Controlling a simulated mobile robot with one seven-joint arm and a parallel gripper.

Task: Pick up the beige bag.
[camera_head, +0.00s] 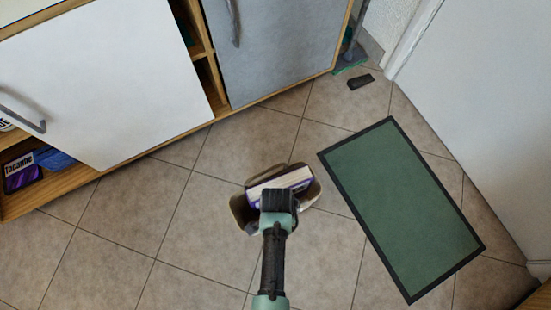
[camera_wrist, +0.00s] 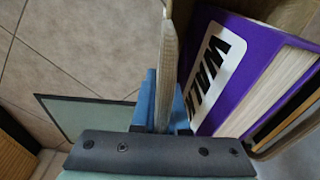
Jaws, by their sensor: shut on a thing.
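The beige bag (camera_head: 241,210) is at the middle of the tiled floor in the head view, below my arm. It is open at the top and holds a purple book with pale pages (camera_head: 282,182). In the wrist view the bag's wall shows as a thin beige edge (camera_wrist: 169,55) between the blue fingers of my gripper (camera_wrist: 163,98). My gripper is shut on this wall, and the purple book (camera_wrist: 240,65) stands to its right. In the head view my gripper (camera_head: 277,193) hides part of the bag. I cannot tell whether the bag touches the floor.
A green mat with a dark border (camera_head: 400,205) lies to the right. A cabinet with a white door (camera_head: 105,85) and a grey door (camera_head: 275,45) stands behind. A white door (camera_head: 480,110) is at the right. A small dark wedge (camera_head: 361,82) lies on the floor. Tiles at the left are clear.

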